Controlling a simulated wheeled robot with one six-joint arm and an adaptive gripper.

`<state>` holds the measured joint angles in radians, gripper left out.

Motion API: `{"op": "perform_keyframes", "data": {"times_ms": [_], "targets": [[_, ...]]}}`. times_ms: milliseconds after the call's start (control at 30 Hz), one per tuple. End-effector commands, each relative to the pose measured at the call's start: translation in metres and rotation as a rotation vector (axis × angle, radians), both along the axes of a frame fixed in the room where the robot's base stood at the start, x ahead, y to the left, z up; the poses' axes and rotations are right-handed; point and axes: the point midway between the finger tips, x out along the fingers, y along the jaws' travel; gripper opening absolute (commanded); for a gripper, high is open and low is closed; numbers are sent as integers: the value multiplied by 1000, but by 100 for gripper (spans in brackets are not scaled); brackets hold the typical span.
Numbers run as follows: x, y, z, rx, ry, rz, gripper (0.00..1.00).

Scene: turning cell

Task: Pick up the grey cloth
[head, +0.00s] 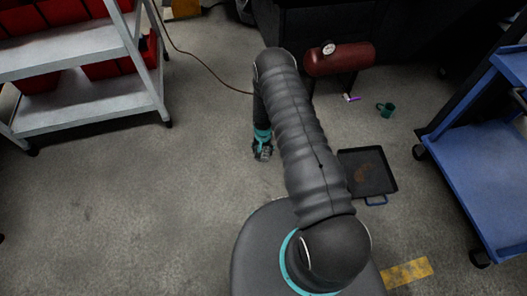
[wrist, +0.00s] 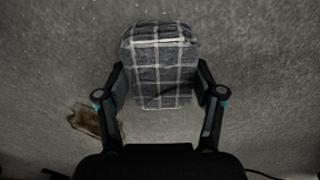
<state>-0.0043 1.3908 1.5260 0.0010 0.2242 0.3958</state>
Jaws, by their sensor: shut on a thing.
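The grey cloth (wrist: 160,62) is a dark grey folded piece with a white check pattern, in the upper middle of the wrist view. My gripper (wrist: 160,88) has a finger on each side of it and is shut on the cloth. The floor shows around and below the cloth; I cannot tell whether the cloth touches it. In the head view my gripper (head: 263,153) points down near the floor, left of my arm. The cloth cannot be made out there.
A brownish thing (wrist: 86,120) lies left of my gripper. A black tray (head: 385,172), a green mug (head: 386,109) and a purple-and-white item (head: 351,98) lie on the floor at right. A red tank (head: 345,58) stands behind. A shelf rack (head: 85,98) is left, a blue cart (head: 485,180) right.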

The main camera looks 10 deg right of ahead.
Motion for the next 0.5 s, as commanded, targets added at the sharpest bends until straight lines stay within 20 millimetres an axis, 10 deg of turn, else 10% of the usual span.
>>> {"op": "perform_keyframes", "data": {"times_ms": [500], "targets": [[1,0,36,0,-2,0,28]]}}
